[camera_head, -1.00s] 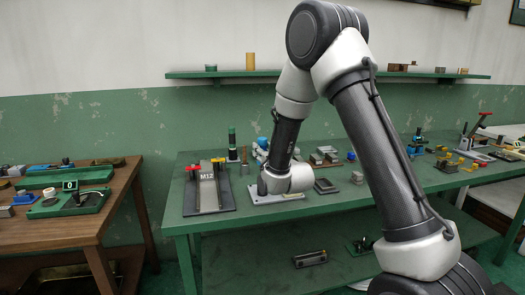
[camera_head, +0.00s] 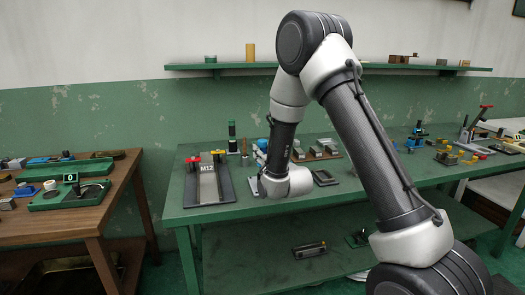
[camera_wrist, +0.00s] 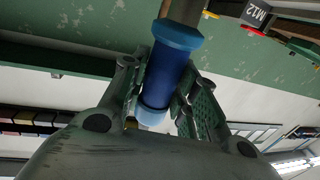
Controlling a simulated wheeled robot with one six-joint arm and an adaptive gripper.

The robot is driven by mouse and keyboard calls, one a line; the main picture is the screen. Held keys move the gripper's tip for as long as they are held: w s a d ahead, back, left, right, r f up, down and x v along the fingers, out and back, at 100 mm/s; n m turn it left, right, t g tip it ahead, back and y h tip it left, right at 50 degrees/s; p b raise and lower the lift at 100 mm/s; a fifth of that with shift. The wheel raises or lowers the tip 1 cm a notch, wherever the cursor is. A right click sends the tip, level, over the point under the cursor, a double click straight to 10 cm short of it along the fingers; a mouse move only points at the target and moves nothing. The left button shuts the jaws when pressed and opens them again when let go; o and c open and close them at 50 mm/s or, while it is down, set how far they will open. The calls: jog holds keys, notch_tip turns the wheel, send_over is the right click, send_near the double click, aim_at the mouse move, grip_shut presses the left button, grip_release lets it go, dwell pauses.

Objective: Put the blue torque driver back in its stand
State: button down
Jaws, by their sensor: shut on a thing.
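In the wrist view, my gripper (camera_wrist: 160,82) is shut on the blue torque driver (camera_wrist: 168,66). The driver has a dark blue barrel with lighter blue collars, and a grey shaft runs out past the fingertips to the top edge. I cannot make out the stand for certain; my arm covers part of the bench.
The green bench (camera_head: 215,214) holds an M12 plate (camera_head: 208,185) with red and yellow clamps, a green-topped upright tool (camera_head: 232,135), and several blocks and fixtures to the right. A wall shelf (camera_head: 330,67) runs behind. A wooden table (camera_head: 60,233) stands left.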

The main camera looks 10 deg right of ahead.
jog(key=shift+f, duration=0.5)
jog(key=c, duration=1)
grip_release()
jog(key=s+d, duration=0.1)
jog(key=s, duration=0.6)
jog(key=shift+s+d, duration=0.15)
jog(key=shift+s, duration=0.05)
